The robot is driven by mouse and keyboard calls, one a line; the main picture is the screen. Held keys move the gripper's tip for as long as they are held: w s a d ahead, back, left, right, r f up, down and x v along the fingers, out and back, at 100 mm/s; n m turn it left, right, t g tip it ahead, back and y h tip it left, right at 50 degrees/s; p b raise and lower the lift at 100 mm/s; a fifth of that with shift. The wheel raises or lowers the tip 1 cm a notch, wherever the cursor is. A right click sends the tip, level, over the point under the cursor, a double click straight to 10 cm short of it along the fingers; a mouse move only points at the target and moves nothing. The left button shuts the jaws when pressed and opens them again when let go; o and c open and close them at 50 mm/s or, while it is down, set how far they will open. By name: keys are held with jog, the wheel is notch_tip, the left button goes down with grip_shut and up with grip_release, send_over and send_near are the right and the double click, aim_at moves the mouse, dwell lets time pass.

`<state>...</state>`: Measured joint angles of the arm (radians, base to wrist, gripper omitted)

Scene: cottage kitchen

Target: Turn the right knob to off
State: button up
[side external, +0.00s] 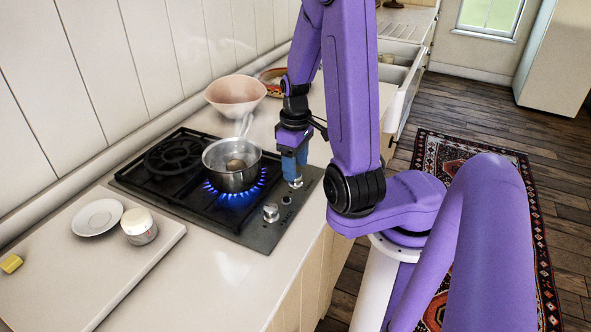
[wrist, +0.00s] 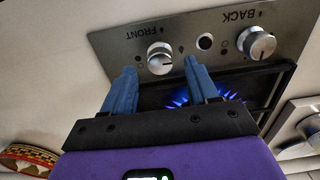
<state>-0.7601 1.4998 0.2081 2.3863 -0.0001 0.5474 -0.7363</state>
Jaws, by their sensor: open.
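The stove (side external: 250,240) has a steel front strip with two knobs. The right knob (wrist: 160,58), beside the word FRONT, is a round silver dial. In the side view this knob (side external: 296,183) is the farther one, just below my fingers. My gripper (wrist: 160,70) is open and empty, its blue fingers on either side of this knob in the wrist view, with a gap visible on both sides. I cannot tell whether the fingertips reach down to its height. The other knob (side external: 270,212), beside BACK, stands clear of my gripper. Blue flames (side external: 233,194) burn under the pot.
A steel pot (side external: 232,181) with something round inside sits on the lit burner, close to my gripper. A pinkish bowl (side external: 235,92) stands behind. A board (side external: 100,262) with a saucer (side external: 97,216) and a small jar (side external: 139,227) lies left. The counter in front is bare.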

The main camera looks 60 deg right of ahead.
jog(key=shift+f, duration=1.15)
jog(key=c, duration=1)
jog(key=shift+c, duration=0.2)
